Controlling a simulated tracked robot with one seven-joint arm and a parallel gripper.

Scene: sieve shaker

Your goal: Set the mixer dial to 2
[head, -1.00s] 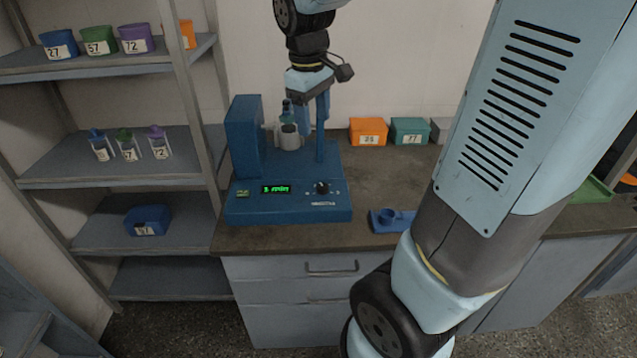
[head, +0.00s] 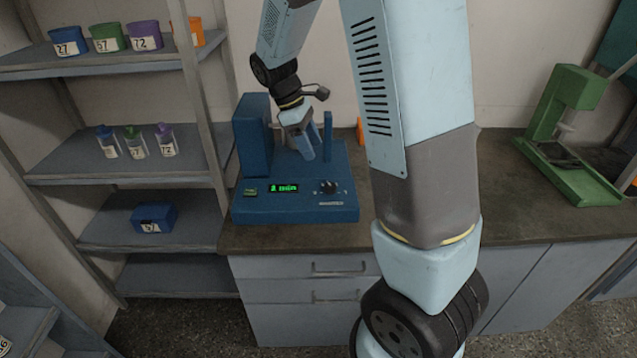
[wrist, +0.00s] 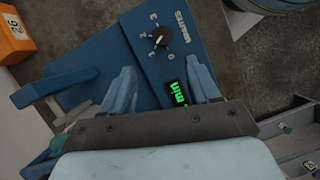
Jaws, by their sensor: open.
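The blue mixer (head: 295,208) stands on the counter in the head view. Its black dial (head: 327,186) is on the right of the front panel, and its green display (head: 283,188) seems to read "2 min". In the wrist view the dial (wrist: 160,38) is clear, with numbers 0 to 3 around it; the exact pointer setting is hard to tell. My gripper (head: 308,152) is open and above the mixer, behind the dial in the head view. In the wrist view its fingers (wrist: 162,88) are apart, with the dial beyond the tips and not between them.
A shelf (head: 120,175) with numbered tubs and bottles stands at the left. A green device (head: 570,135) stands on the counter at the right. The mixer's upright column (head: 252,140) rises left of my gripper. An orange tub (wrist: 14,30) shows in the wrist view.

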